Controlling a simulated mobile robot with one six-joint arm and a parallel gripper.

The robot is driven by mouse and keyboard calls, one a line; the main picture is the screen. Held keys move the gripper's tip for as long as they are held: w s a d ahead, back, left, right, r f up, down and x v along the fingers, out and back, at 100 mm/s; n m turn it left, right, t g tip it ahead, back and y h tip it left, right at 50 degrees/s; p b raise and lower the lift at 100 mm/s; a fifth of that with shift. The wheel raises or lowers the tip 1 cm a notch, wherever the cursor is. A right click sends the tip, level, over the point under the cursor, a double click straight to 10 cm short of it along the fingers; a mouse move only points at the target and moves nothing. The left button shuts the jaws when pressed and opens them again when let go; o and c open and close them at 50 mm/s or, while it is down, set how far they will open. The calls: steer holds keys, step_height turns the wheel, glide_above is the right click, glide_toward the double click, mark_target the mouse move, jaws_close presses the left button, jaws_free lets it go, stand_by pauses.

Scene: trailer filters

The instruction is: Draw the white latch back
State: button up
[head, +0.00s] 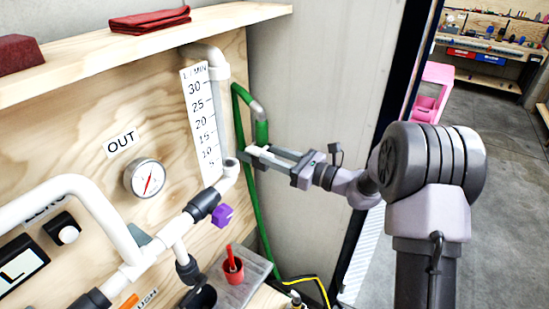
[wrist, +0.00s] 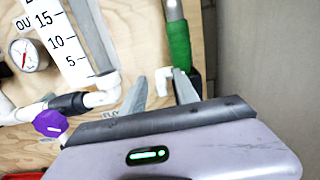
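A small white piece, which looks like the white latch (wrist: 163,80), shows in the wrist view beside the lower end of the green-wrapped pipe (wrist: 178,42). My gripper (wrist: 160,74) reaches toward the board with its two grey fingers apart, one on each side of the white piece. I see no clear contact. In the head view my gripper (head: 254,158) is at the foot of the green-wrapped pipe (head: 262,132), right of the flow scale. The white piece shows there only as a pale patch between the fingers, and its mount is mostly hidden.
The flow scale (head: 203,120) and the pressure gauge (head: 144,178) are on the wooden board. A purple knob (head: 222,215) hangs from the white pipe left of my gripper. A red cup (head: 233,269) stands below. A wooden shelf (head: 100,58) juts out above. A bare wall is at right.

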jaws_close()
stand_by(1.4)
